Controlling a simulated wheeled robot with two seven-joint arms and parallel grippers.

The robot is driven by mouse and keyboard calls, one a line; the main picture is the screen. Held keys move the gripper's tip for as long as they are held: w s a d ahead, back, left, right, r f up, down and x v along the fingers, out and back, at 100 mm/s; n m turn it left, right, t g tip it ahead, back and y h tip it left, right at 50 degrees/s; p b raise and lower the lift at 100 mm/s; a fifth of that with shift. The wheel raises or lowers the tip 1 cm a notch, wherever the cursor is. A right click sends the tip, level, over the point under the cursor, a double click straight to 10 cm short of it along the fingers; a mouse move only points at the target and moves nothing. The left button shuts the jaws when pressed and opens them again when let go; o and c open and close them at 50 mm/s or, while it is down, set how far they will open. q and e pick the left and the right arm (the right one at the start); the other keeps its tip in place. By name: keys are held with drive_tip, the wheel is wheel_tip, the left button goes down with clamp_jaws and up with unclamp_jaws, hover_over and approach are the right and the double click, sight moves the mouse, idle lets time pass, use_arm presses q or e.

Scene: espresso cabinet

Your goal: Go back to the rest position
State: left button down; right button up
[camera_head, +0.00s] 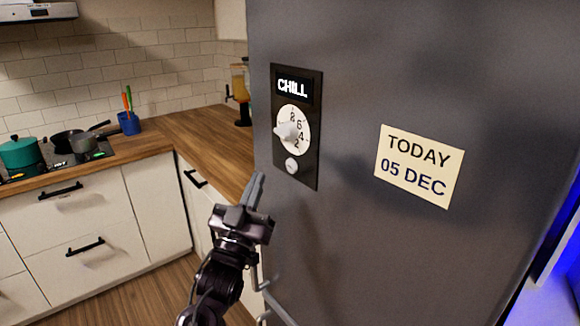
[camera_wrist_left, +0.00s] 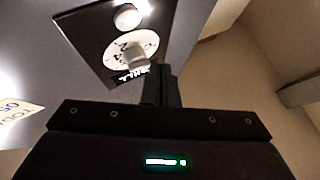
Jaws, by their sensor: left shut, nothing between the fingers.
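My left gripper (camera_head: 254,190) is in front of the dark grey fridge side, just below and left of the control panel. Its fingers are shut with nothing between them and point up. The black panel (camera_head: 310,150) has a lit "CHILL" display (camera_head: 292,88), a white dial with a knob (camera_head: 288,131) and a small round button (camera_head: 292,166). In the left wrist view the fingers (camera_wrist_left: 160,85) reach toward the dial knob (camera_wrist_left: 137,57); whether they touch it I cannot tell. My right gripper is not in view.
A yellow "TODAY 05 DEC" note (camera_head: 418,165) is on the fridge side (camera_head: 400,60). A wooden counter (camera_head: 200,140) runs behind on the left, with a blue utensil cup (camera_head: 129,123), pans (camera_head: 82,142) and a teal pot (camera_head: 20,152). A fridge handle (camera_head: 262,285) is close to my left arm.

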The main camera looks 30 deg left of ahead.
use_arm(q)
drive_tip(key=shift+f, duration=0.1)
idle(0.6)
